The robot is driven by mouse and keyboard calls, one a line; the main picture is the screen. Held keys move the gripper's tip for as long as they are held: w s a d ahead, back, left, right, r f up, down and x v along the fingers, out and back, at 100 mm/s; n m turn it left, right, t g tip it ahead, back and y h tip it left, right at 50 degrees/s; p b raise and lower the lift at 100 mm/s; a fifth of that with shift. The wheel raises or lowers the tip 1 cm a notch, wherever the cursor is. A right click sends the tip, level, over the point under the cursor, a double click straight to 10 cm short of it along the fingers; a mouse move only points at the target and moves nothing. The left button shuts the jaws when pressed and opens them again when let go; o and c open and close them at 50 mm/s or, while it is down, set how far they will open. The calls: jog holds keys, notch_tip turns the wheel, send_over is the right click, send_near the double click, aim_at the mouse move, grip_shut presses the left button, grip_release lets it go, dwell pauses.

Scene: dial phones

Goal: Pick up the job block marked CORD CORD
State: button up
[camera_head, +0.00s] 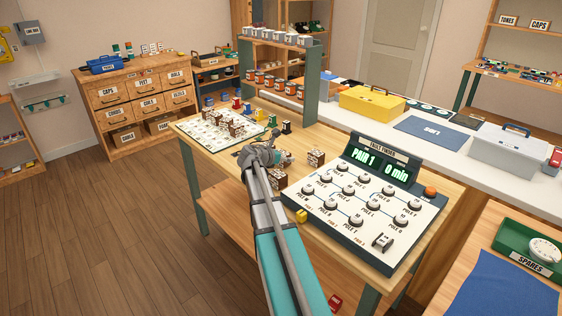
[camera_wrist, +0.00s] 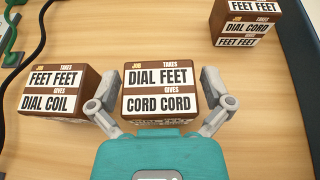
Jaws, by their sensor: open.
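The brown job block marked CORD CORD (camera_wrist: 160,90) is in the middle of the wrist view. Its white label reads TAKES DIAL FEET, GIVES CORD CORD. My gripper (camera_wrist: 158,97) is open, with one finger on each side of this block. Whether the fingers touch it, I cannot tell. In the head view my gripper (camera_head: 262,156) is over the wooden bench, and I cannot tell there which block it is at.
A block marked FEET FEET, DIAL COIL (camera_wrist: 58,90) stands close left of my left finger. Another block marked DIAL CORD, FEET FEET (camera_wrist: 247,27) is farther off at upper right. The fault finder panel (camera_head: 405,185) stands right of my arm. A white board (camera_head: 215,131) with pieces lies left.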

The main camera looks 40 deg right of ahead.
jog(key=shift+c, duration=0.3)
jog(key=c, duration=0.9)
jog(key=shift+r, duration=0.2)
jog(key=shift+c, duration=0.3)
notch_tip(320, 180, up, 2)
jog(key=p, duration=0.2)
jog(key=shift+r+p, duration=0.15)
jog(key=shift+p, duration=0.2)
jog(key=s+a+r+p, duration=0.9)
jog(key=a+r+p, duration=0.1)
jog(key=shift+s+a+r, duration=0.15)
jog(key=shift+s+a, duration=0.05)
jog(key=shift+s, duration=0.05)
